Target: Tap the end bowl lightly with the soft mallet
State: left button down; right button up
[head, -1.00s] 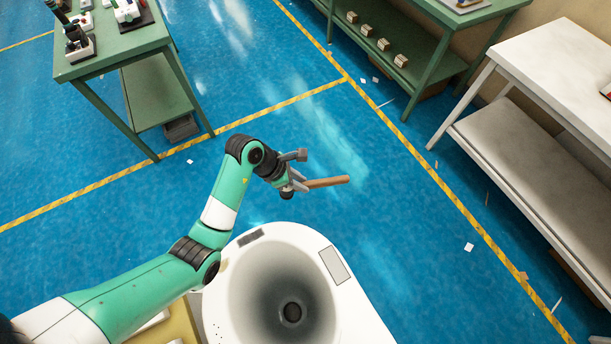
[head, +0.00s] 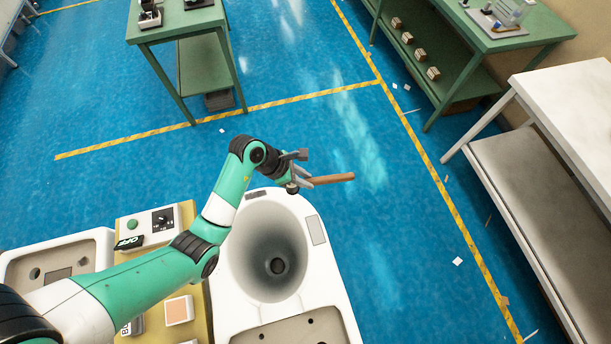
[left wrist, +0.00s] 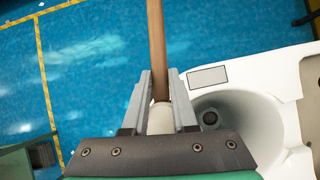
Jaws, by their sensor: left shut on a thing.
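The end bowl is a white toilet bowl (head: 312,262) with a dark drain, low in the middle of the head view. It also shows at the right of the left wrist view (left wrist: 285,75). My left gripper (head: 303,181) is just beyond the bowl's far rim in the picture, shut on the mallet (head: 333,179). The mallet's brown handle points right in the head view and away from me in the left wrist view (left wrist: 156,45). A pale cylindrical part sits between the fingers (left wrist: 160,118). I cannot make out the mallet's head clearly. My right gripper is out of view.
A control box (head: 147,228) with a green button and black dial stands left of the bowl, beside another white ceramic piece (head: 100,240). A green table (head: 180,25) stands at the back left, a white bench (head: 565,95) at the right. Blue floor beyond the bowl is open.

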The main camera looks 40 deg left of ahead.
pick_arm(q)
jog(key=shift+f+b, duration=1.45)
jog(key=shift+f, duration=0.85)
jog(key=shift+p, duration=0.4)
jog(key=shift+f, duration=0.1)
notch_tip(320, 180, down, 6)
jog(key=b, duration=0.3)
jog(key=shift+f+b, duration=0.15)
jog(key=shift+b, duration=0.25)
notch_tip(320, 180, up, 9)
jog(key=p, duration=0.9)
jog(key=shift+p, duration=0.3)
jog(key=shift+f, duration=0.25)
